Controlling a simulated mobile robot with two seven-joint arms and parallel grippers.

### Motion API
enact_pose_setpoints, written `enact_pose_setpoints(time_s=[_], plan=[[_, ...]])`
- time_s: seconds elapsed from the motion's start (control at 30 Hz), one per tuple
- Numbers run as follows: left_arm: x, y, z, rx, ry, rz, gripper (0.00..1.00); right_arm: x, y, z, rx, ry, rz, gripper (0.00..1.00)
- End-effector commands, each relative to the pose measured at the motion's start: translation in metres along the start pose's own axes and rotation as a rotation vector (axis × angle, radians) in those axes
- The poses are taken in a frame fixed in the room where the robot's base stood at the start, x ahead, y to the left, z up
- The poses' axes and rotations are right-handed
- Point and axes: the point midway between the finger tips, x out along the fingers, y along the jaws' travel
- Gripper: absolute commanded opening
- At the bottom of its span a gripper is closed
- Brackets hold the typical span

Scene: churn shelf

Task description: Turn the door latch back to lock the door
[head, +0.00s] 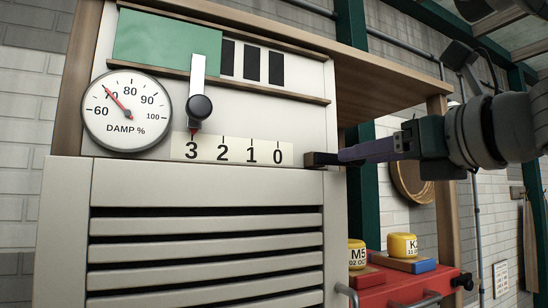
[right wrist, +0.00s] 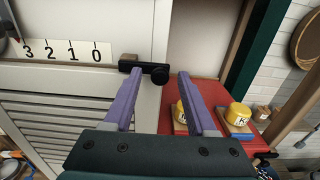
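The dark door latch (head: 318,159) lies about level at the upper right corner of the slatted white door (head: 205,188). In the right wrist view it shows as a short dark bar with a round black knob (right wrist: 160,74). My right gripper (head: 342,157) comes in from the right, its purple fingers reaching to the latch. In the right wrist view the fingers are apart, the knob between their tips and the left tip over the bar. I cannot tell whether that tip touches. My left gripper is not in view.
Above the door are a damp gauge (head: 127,111), a black-knobbed slider (head: 199,107) at 3, and a number strip (head: 232,150). Right of the cabinet, yellow jars (head: 402,246) stand on a red surface (head: 395,290). A wooden post (head: 445,200) stands near my right arm.

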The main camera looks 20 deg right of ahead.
Motion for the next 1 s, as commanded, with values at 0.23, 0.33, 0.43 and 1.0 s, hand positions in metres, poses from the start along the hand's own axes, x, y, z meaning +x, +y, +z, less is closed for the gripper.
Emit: enact_pose_setpoints(time_s=[0.23, 0.33, 0.43, 1.0], plan=[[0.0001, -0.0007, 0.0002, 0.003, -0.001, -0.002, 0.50, 0.0001, -0.0001, -0.0001, 0.000, 0.000, 0.000, 0.28], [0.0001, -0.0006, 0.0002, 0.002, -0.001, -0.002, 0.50, 0.0001, 0.0000, -0.0002, 0.000, 0.000, 0.000, 0.17], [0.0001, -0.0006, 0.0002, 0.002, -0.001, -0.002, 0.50, 0.0001, 0.0000, -0.0002, 0.000, 0.000, 0.000, 0.06], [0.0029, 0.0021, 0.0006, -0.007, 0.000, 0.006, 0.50, 0.0003, -0.0001, -0.0032, 0.034, 0.001, 0.000, 0.00]])
